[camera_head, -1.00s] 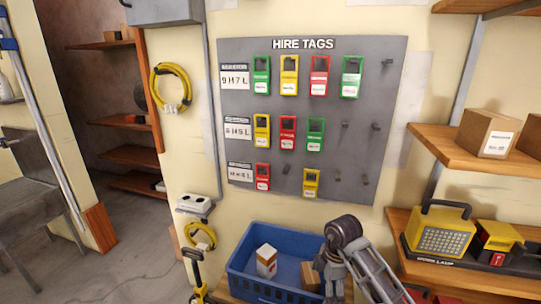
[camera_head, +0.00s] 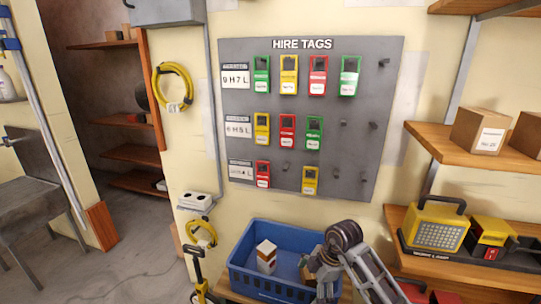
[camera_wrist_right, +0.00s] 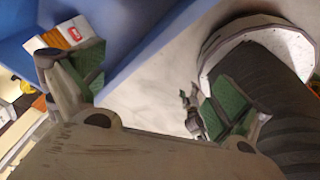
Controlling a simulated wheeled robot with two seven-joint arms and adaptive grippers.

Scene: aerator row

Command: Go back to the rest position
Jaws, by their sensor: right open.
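My right gripper (camera_head: 318,280) hangs low in the head view, in front of the right end of the blue crate. In the right wrist view its two green-padded fingers (camera_wrist_right: 155,88) stand wide apart with nothing between them. The arm bends at a dark round joint and runs down to the lower right. My left gripper is in neither view. The grey hire tags board (camera_head: 362,120) hangs on the wall above, with rows of green, yellow and red tags and several bare pegs.
The blue crate (camera_head: 262,289) holds a white and orange carton (camera_head: 266,258). A shelf at right carries a yellow work lamp (camera_head: 438,231); a brown box (camera_head: 481,131) sits on the shelf above. A yellow cable coil (camera_head: 173,88) hangs left of the board. Floor is open at lower left.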

